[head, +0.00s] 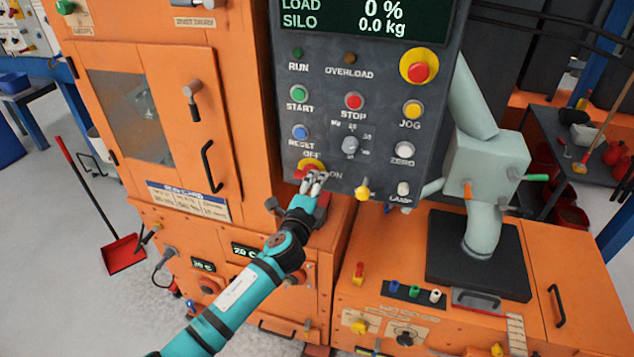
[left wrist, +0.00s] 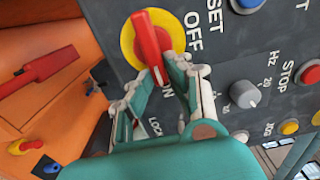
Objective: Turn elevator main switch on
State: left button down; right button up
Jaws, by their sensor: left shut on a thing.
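The main switch is a red handle on a yellow disc (head: 309,166), low on the grey control panel, with OFF printed above it and ON to its right. In the left wrist view the red handle (left wrist: 149,42) shows large on its yellow ring. Its lower end reaches between my fingers, beside the partly covered ON label. My left gripper (head: 317,181) is at the switch from below, shut on the handle; its fingertips also show in the left wrist view (left wrist: 155,82). The fingers hide part of the disc and handle. My right gripper is not in view.
An orange cabinet (head: 245,100) stands left; a pale green pipe (head: 486,165) stands right. A red dustpan (head: 123,253) lies on the floor.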

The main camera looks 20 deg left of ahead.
pick_arm(q)
jog(key=shift+f, duration=0.15)
dwell(0.3)
jog(key=c, duration=1.3)
grip_release()
jog(key=s, duration=1.2)
jog(key=shift+a, duration=0.2)
